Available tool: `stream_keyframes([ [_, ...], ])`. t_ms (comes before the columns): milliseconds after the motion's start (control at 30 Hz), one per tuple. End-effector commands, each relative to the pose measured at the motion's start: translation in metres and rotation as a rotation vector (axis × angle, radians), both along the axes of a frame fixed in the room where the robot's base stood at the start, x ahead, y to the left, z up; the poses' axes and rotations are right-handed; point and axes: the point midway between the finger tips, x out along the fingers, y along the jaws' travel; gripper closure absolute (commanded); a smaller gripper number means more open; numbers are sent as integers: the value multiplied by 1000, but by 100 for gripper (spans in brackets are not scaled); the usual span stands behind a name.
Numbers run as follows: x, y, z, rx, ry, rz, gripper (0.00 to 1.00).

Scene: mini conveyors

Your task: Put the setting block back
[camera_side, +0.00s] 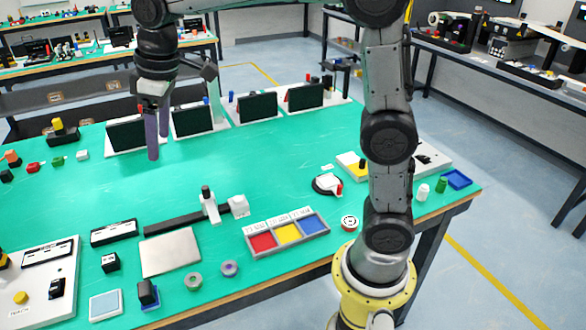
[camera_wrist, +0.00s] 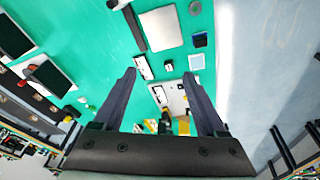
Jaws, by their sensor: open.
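My gripper (camera_side: 158,142) is open and empty, hanging above the far left part of the green table. Its two fingers also show spread apart in the wrist view (camera_wrist: 160,73). No thing is plainly marked as the setting block. A small white block (camera_side: 239,205) sits at the right end of a long dark bar (camera_side: 172,225), next to a white upright piece with a dark top (camera_side: 210,207). A small black block (camera_side: 110,262) stands left of a grey plate (camera_side: 170,252); the plate also shows in the wrist view (camera_wrist: 161,29). I cannot tell which block is meant.
Black upright panels on white bases (camera_side: 194,120) line the far edge. A tray with red, yellow and blue compartments (camera_side: 287,232) lies at front centre. A white board (camera_side: 48,292) holds parts at front left. The table's middle is clear.

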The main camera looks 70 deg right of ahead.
Motion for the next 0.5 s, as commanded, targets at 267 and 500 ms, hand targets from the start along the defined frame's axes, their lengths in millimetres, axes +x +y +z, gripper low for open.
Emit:
stream_keyframes([
  [267, -113, -33, 9, 43, -103, -163, 26],
  [500, -199, -49, -20, 83, -187, -294, 26],
])
